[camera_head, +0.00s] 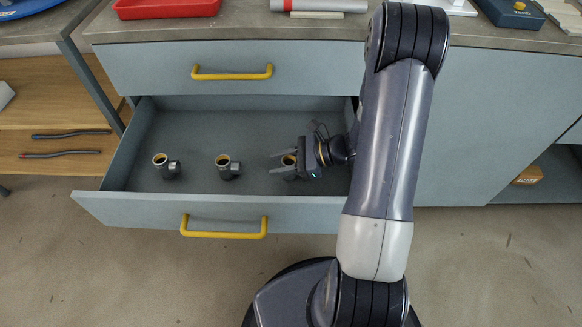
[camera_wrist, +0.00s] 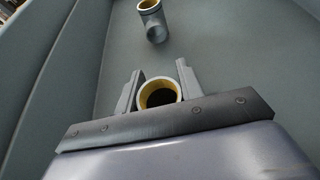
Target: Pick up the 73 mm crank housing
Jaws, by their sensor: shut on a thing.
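Three grey pipe-like housings with yellow-lined openings are in the open lower drawer in the head view: a left one (camera_head: 166,166), a middle one (camera_head: 227,167) and a right one (camera_head: 288,160). My gripper (camera_head: 281,164) is at the right one, its fingers on either side and partly hiding it. In the wrist view my gripper (camera_wrist: 160,92) is shut on this housing (camera_wrist: 158,93), whose round yellow-rimmed opening faces up. I cannot tell which one is 73 mm, nor whether the held one touches the drawer floor.
The drawer (camera_head: 110,208) has a yellow handle (camera_head: 223,234) and raised walls around the housings. The closed upper drawer (camera_head: 130,72) is above and behind it. A red tray (camera_head: 166,8) sits on the counter. The drawer floor between the housings is clear.

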